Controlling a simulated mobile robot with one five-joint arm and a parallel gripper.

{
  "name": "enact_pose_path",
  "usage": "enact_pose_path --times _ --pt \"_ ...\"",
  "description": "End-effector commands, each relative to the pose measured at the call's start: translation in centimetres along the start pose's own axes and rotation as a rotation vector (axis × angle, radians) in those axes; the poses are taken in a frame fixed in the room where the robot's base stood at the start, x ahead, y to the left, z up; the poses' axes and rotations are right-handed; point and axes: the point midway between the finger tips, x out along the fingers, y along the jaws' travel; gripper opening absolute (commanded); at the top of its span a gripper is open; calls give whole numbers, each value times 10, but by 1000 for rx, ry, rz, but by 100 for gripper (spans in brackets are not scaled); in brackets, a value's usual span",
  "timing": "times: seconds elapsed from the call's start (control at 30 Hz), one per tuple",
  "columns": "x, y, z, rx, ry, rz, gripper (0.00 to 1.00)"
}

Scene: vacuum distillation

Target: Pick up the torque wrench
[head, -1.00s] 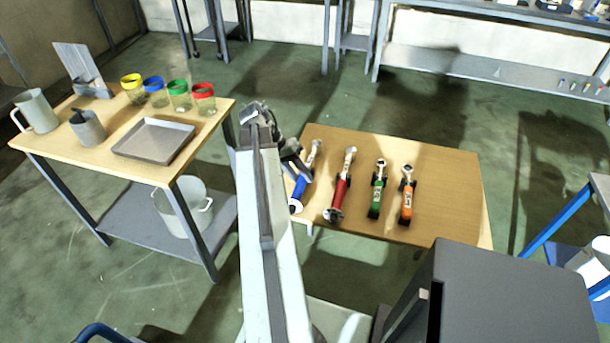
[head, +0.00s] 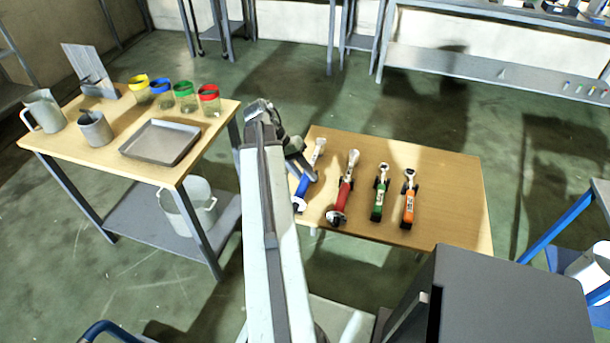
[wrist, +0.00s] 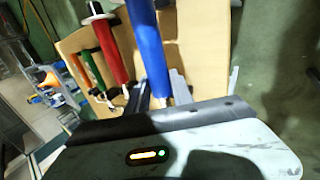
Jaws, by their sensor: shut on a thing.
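A blue-handled wrench (head: 302,186), apparently the torque wrench, is at the left end of the low wooden table, partly hidden by my gripper (head: 302,166). In the wrist view my gripper (wrist: 161,88) is shut on the blue-handled wrench (wrist: 149,45), its fingers on either side of the shaft near the blue grip. I cannot tell whether the wrench is clear of the tabletop. A red-handled wrench (head: 345,187) lies just to its right, with a similar pale disc at its near end.
A green tool (head: 379,197) and an orange tool (head: 408,204) lie further right on the wooden table (head: 450,190). The table's right side is bare. Another table (head: 75,150) at left bears a tray (head: 160,142), jars and jugs.

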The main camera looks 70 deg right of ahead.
Motion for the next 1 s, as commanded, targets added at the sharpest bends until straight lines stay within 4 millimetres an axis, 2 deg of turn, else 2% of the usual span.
enact_pose_path --times 0.03,0.3,0.43,0.7,0.73,0.8,0.83,1.0 --pt "-15 10 0 1 0 2 0" --pt "-58 39 0 1 0 2 0" --pt "-66 45 0 1 0 2 0" --pt "-65 44 0 1 0 2 0" --pt "-65 44 0 1 0 2 25" --pt "-65 44 0 1 0 2 5" --pt "-65 44 0 1 0 2 0" --pt "-65 44 0 1 0 2 0"
